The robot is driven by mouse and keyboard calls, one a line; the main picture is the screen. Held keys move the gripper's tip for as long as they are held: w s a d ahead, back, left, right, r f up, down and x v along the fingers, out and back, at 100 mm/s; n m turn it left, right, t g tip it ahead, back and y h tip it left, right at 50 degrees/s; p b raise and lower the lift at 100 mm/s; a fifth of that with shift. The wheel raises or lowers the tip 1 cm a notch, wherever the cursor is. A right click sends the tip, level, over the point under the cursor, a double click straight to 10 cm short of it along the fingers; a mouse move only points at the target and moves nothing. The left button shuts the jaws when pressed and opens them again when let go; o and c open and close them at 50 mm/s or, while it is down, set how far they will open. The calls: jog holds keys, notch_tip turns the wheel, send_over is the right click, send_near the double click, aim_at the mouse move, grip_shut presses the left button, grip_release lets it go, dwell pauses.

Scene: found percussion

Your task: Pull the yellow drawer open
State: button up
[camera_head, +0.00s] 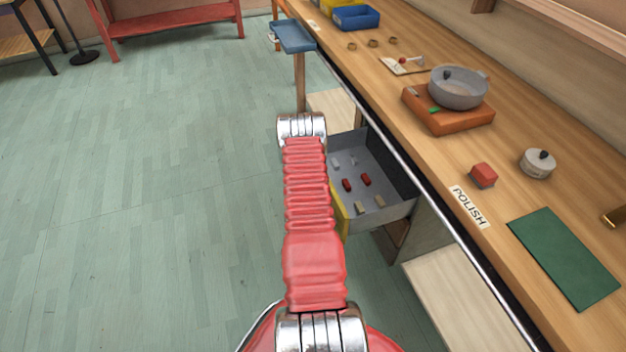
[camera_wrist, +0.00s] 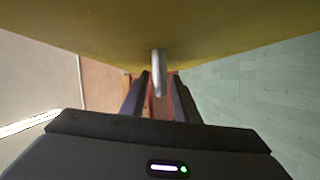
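The yellow drawer (camera_head: 340,212) stands pulled out from under the workbench in the head view, its grey inside showing. Its yellow front (camera_wrist: 230,35) fills the top of the wrist view. A pale metal handle (camera_wrist: 158,62) sticks out from that front. My gripper (camera_wrist: 160,78) has its two dark fingers on either side of the handle, with narrow gaps showing on both sides, so it looks open around it. In the head view my red arm hides the gripper, the handle and part of the drawer front.
Several small red and light pieces (camera_head: 366,180) lie in the drawer. The bench top (camera_head: 420,150) holds a grey pan (camera_head: 458,88) on an orange block (camera_head: 447,118), a red block (camera_head: 483,175) and a green mat (camera_head: 565,258). The green floor (camera_head: 150,200) at left is clear.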

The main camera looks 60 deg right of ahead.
jog(key=shift+a, duration=0.1)
jog(key=v, duration=1.3)
jog(key=shift+a, duration=0.3)
jog(key=shift+s, duration=0.1)
